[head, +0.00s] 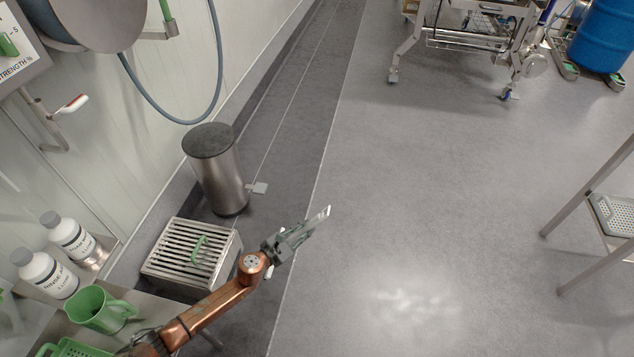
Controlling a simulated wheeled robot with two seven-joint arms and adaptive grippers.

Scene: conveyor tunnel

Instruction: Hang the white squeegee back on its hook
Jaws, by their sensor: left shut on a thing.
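My left gripper (298,234) reaches out over the floor at the lower middle, shut on a thin white thing that I take to be the white squeegee (321,216). Its pale end sticks out past the fingertips, up and to the right. The rest of it is hidden by the fingers or too small to make out. I cannot pick out the squeegee's hook with certainty. A metal bracket (45,124) on the left wall has a white and red piece on it, and another bracket (152,36) higher up holds something green. My right gripper is not in view.
A steel pedal bin (222,180) and a slatted metal box (165,247) stand along the wall, left of the gripper. A green jug (97,309) and white bottles (41,272) are at lower left.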

